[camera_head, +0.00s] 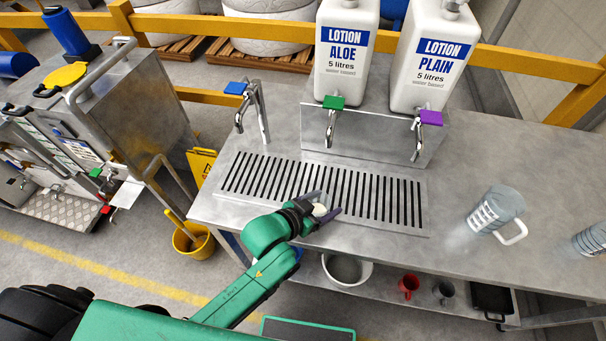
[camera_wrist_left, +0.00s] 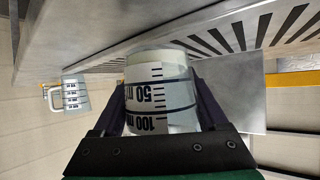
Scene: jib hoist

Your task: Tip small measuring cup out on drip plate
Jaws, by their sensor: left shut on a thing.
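The small measuring cup (camera_head: 320,210) is a pale cup between the fingers of my left gripper (camera_head: 322,208), at the front edge of the drip plate (camera_head: 424,208). The plate is a slotted steel grate set in the bench. In the left wrist view the cup (camera_wrist_left: 158,95) shows black marks for 50 and 100 ml, and both dark fingers of my left gripper (camera_wrist_left: 160,105) press its sides. The drip plate (camera_wrist_left: 205,42) shows beyond it, close by. I cannot tell how far the cup is tilted or what is inside. My right gripper is not in view.
A large clear measuring jug (camera_head: 497,210) stands to the right. The lower shelf holds a white bowl (camera_head: 347,270) and a red mug (camera_head: 408,286).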

